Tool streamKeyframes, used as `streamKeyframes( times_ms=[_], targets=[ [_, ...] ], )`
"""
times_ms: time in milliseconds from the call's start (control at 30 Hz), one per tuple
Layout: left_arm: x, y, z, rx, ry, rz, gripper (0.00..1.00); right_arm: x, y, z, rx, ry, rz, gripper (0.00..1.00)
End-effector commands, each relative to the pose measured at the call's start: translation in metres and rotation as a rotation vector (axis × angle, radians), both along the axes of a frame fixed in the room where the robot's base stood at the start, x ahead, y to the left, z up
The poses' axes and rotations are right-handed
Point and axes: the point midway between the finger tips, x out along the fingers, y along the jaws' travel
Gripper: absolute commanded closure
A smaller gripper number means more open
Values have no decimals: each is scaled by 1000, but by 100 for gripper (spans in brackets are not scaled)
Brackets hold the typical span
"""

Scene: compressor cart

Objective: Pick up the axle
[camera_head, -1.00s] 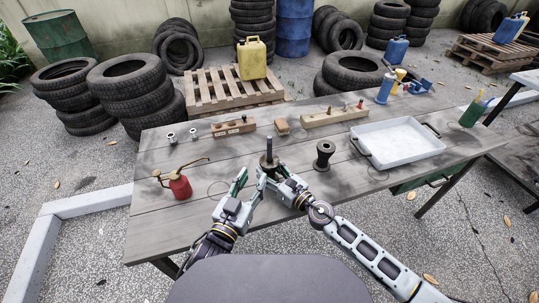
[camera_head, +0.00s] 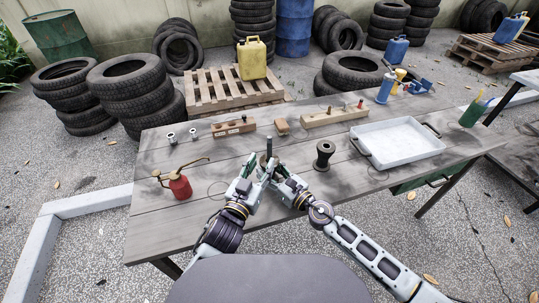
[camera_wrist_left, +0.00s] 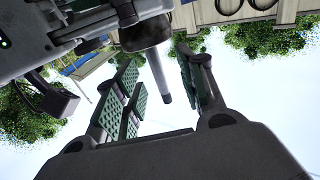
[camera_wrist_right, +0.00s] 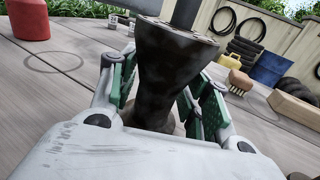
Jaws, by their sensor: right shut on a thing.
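The axle (camera_head: 269,146) is a dark grey rod standing up out of a dark flared hub (camera_wrist_right: 165,75), near the middle of the table. My right gripper (camera_head: 276,168) is shut on the hub, with its green pads on both sides of it in the right wrist view. The axle's lower end (camera_wrist_right: 187,12) shows there at the top. My left gripper (camera_head: 257,168) is open close by. In its wrist view the axle (camera_wrist_left: 160,76) lies between the two spread finger pads, with a gap to each side. The grippers hide most of the hub in the head view.
A similar dark spool (camera_head: 325,154) stands right of my grippers. A white tray (camera_head: 399,160) is farther right. A red oil can (camera_head: 180,187) stands at left. Wooden blocks (camera_head: 233,127) and a brush (camera_head: 282,127) lie behind. The table's left front is clear.

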Motion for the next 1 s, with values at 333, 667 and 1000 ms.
streamKeyframes(
  times_ms=[333,667,1000],
  targets=[
    [6,-2,0,0,0,0,60,1,0,2,2,-4,0,91],
    [9,-4,0,1,0,1,60,1,0,2,2,-4,0,91],
    [28,-17,0,-1,-2,0,60,1,0,2,2,-4,0,91]
  ],
)
